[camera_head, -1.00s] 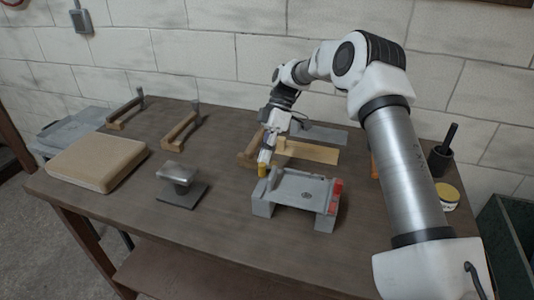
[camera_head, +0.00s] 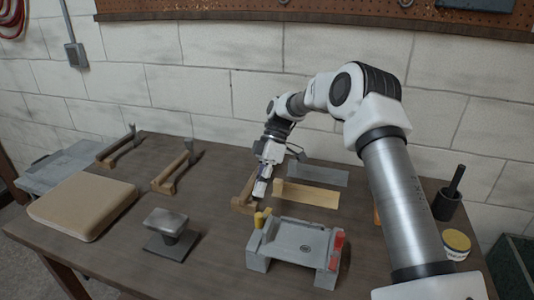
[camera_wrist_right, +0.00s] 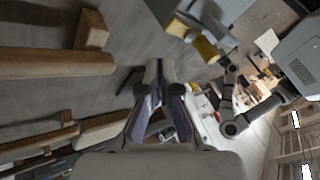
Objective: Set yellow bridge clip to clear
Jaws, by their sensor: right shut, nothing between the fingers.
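A grey bridge-shaped fixture (camera_head: 292,240) stands on the bench in the head view. The yellow clip (camera_head: 261,218) is at its left end and shows as two small yellow parts; its exact position is hard to tell. A red clip (camera_head: 337,246) is at the right end. My right gripper (camera_head: 260,192) is just above and behind the yellow clip, apart from it, shut and empty. In the right wrist view the shut fingers (camera_wrist_right: 160,66) show with the yellow clip (camera_wrist_right: 204,48) to their right. My left gripper is not in view.
Wooden-handled frames (camera_head: 175,172) stand behind, and wooden (camera_head: 308,194) and grey (camera_head: 318,174) plates lie behind the fixture. A metal stand (camera_head: 168,232) and a tan pad (camera_head: 84,205) are at left. A dark cup (camera_head: 446,205) and a yellow-lidded tin (camera_head: 456,243) are at right.

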